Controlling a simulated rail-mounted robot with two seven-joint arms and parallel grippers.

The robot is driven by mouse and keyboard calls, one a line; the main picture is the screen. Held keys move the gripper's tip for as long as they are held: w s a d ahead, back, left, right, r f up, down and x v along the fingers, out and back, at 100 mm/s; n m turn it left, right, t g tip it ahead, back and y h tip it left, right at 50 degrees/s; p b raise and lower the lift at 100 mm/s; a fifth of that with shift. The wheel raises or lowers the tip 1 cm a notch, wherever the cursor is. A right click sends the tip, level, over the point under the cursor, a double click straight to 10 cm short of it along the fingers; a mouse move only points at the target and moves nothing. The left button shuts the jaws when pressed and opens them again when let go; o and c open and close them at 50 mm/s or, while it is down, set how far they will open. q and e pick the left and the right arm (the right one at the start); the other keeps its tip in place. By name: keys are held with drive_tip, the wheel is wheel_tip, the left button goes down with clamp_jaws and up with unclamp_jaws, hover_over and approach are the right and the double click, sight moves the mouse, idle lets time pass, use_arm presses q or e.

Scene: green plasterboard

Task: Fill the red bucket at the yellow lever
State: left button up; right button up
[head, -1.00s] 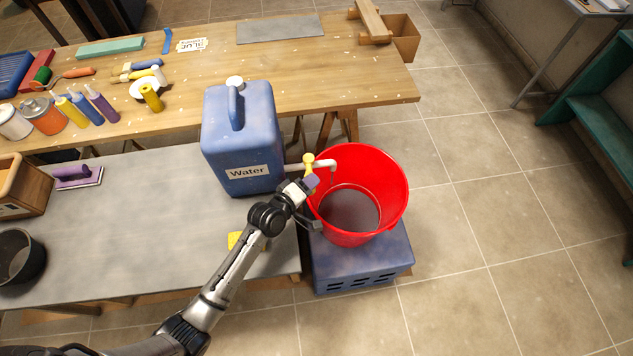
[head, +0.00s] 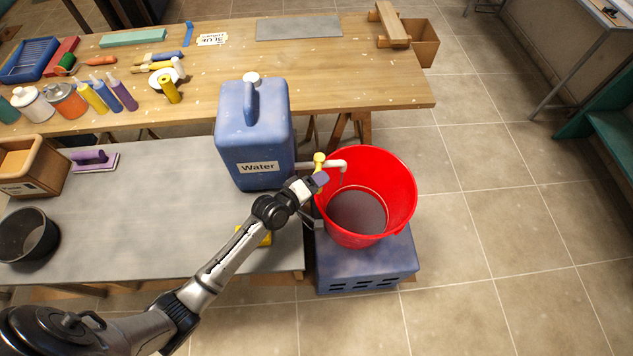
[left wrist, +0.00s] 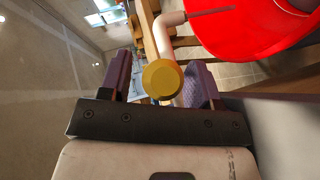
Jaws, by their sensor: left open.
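The red bucket (head: 395,185) stands upright on a blue crate-like stand, under the white spout (head: 335,164) of the blue water container (head: 253,130). Its floor looks dark grey; I cannot tell a water level. A thin grey streak hangs at the spout's mouth. The yellow lever (head: 319,161) sits on the spout between container and bucket. My left gripper (head: 319,181) is at the lever, beside the bucket's left rim. In the left wrist view the lever's round yellow end (left wrist: 163,79) shows between the open purple fingers of the left gripper (left wrist: 160,82). My right gripper is out of view.
The blue stand (head: 365,264) is right of the grey table (head: 150,215). A yellow object (head: 265,238) lies partly behind my left arm. A black pot (head: 28,235) stands at far left. The wooden bench (head: 350,80) behind holds bottles and tools. Tiled floor at right is clear.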

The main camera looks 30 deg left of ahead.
use_arm(q)
drive_tip(key=p+v, duration=0.1)
drive_tip(key=v, duration=1.2)
drive_tip(key=shift+s, duration=0.35)
drive_tip(key=shift+a+r, duration=0.1)
drive_tip(key=shift+a, duration=0.05)
idle(0.7)
idle(0.7)
idle(0.8)
idle(0.8)
